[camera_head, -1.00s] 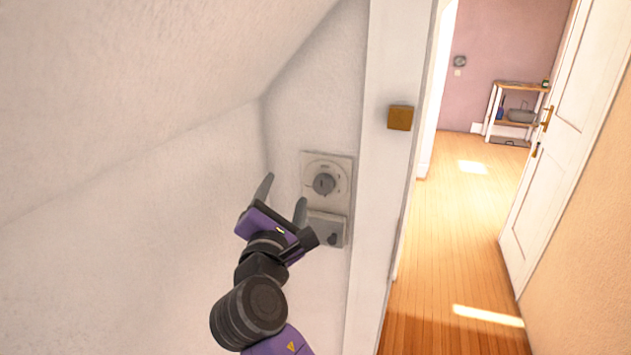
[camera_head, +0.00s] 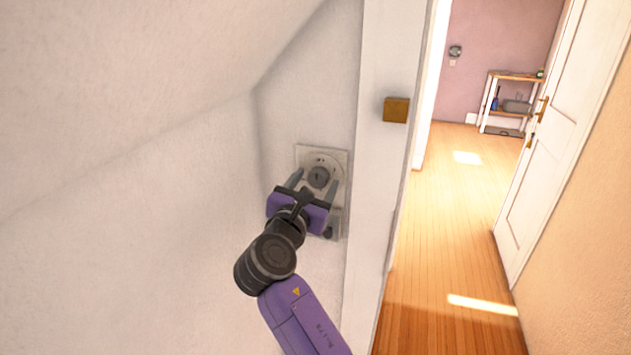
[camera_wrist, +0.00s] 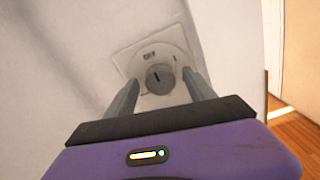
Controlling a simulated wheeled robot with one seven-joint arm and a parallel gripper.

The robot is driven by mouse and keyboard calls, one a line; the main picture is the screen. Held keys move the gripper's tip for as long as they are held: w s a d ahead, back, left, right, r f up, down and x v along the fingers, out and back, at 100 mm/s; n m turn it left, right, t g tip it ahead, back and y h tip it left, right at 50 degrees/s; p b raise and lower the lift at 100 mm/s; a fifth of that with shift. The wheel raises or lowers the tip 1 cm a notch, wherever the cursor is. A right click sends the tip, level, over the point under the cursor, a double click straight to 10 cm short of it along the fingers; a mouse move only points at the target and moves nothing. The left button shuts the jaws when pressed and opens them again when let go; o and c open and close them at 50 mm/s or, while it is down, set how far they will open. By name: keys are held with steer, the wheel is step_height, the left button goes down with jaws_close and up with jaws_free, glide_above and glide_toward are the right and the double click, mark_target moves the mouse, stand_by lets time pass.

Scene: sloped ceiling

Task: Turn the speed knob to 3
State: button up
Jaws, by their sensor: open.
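The speed knob (camera_head: 318,177) is a round grey dial on a pale square plate (camera_head: 340,158) on the white wall, left of the door frame. In the wrist view the knob (camera_wrist: 159,78) shows a dark line on its face; the dial marks are too small to read. My gripper (camera_head: 314,180) is open, its fingers pointing at the plate. In the wrist view the fingers (camera_wrist: 162,84) lie to either side of the knob's lower part. I cannot tell whether they touch it.
A second plate with a small dark knob (camera_head: 329,233) sits just below, partly hidden by my gripper. A sloped white ceiling (camera_head: 150,80) closes in on the left. A wooden block (camera_head: 396,110) is on the door frame. The doorway floor (camera_head: 455,220) is clear.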

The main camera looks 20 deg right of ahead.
steer(key=shift+w+d, duration=0.15)
steer(key=shift+w, duration=0.1)
jaws_close()
steer(key=c, duration=1.4)
jaws_free()
